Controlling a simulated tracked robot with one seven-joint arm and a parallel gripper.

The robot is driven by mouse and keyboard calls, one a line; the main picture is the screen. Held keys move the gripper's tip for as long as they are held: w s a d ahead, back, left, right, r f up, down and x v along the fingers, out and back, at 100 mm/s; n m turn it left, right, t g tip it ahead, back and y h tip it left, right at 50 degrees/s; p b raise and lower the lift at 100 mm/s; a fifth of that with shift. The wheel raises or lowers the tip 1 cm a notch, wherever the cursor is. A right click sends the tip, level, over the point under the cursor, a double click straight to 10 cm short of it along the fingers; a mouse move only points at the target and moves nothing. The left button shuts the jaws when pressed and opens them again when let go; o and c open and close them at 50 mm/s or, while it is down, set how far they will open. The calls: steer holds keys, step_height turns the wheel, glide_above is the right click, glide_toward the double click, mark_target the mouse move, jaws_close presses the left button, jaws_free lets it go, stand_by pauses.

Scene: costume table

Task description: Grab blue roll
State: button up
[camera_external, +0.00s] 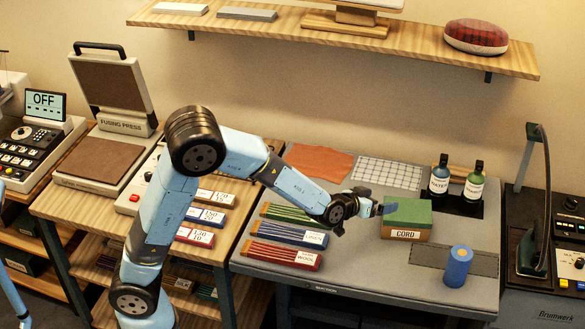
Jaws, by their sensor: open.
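A blue roll (457,266) stands upright on a dark grey strip (428,257) at the front right of the grey table. My gripper (384,209) is open, above the table beside the left edge of a green-topped box labelled CORD (405,222). The gripper is up and to the left of the blue roll and apart from it. The fingers are small in this view, and I cannot tell whether they touch the box.
Two bottles (440,178) stand in a dark holder behind the roll. Several coloured bundles (285,255) lie at the left of the table (345,275). A machine (545,235) with a tall dark arm stands at the right. A shelf (300,38) hangs above.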

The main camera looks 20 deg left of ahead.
steer(key=s+d+f+m+t+h, duration=0.1)
steer(key=s+d+f, duration=0.1)
steer(key=s+d, duration=0.25)
steer(key=s+d+f+m+h, duration=0.1)
steer(key=s+d+f, duration=0.2)
steer(key=d, duration=0.2)
steer(key=m+h, duration=0.2)
steer(key=h, duration=0.1)
glide_toward(461, 256)
steer(key=shift+t, duration=0.4)
steer(key=x, duration=0.3)
steer(key=f+x, duration=0.1)
steer(key=x, duration=0.3)
steer(key=f+x, duration=0.1)
steer(key=x, duration=0.3)
steer(key=shift+w+a, duration=0.1)
steer(key=shift+w, duration=0.15)
steer(key=c, duration=1.1)
